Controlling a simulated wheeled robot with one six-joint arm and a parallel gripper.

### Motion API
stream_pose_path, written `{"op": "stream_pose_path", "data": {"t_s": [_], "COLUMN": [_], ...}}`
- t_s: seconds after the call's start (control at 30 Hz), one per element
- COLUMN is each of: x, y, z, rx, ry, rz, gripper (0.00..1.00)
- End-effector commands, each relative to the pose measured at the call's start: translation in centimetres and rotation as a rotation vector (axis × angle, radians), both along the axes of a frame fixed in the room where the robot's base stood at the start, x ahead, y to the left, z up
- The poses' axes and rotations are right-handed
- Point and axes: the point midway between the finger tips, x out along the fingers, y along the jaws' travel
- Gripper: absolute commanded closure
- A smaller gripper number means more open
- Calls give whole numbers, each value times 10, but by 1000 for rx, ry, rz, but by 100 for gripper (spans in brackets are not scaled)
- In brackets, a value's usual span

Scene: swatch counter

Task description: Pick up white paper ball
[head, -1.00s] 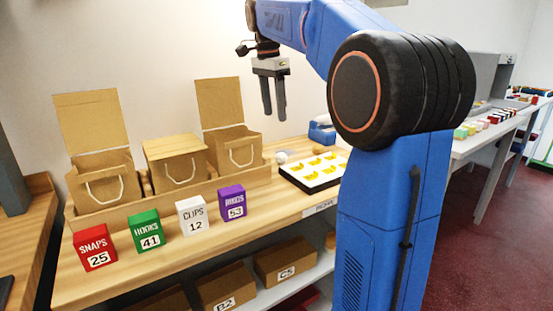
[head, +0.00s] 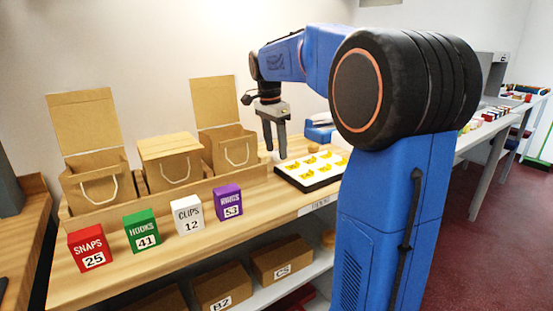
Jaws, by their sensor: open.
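The white paper ball (head: 276,157) is a small pale lump on the wooden counter, just left of the black-edged tray. It is mostly hidden by my gripper's fingers, so only a bit shows. My gripper (head: 275,150) points down, open, with its fingertips low at the ball. One finger is on the left and one on the right. I cannot tell whether either finger touches the ball.
The black-edged tray (head: 310,184) with yellow pieces lies right of the gripper. Red, green, white and purple labelled boxes (head: 228,205) line the front. A blue object (head: 319,133) stands behind.

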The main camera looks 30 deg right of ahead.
Motion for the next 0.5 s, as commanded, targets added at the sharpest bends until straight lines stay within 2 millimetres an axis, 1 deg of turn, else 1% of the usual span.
{"op": "stream_pose_path", "data": {"t_s": [0.03, 0.2, 0.43, 0.47, 0.5], "x": [0, 0, 0, 0, 0], "y": [0, -2, -2, -2, -2], "z": [-7, -18, -19, -19, -19], "rx": [1, 0, 0, 0, 0], "ry": [2, 1, 0, 0, 0], "rz": [0, 0, 0, 0, 0], "gripper": [48, 48, 48, 55, 65]}}
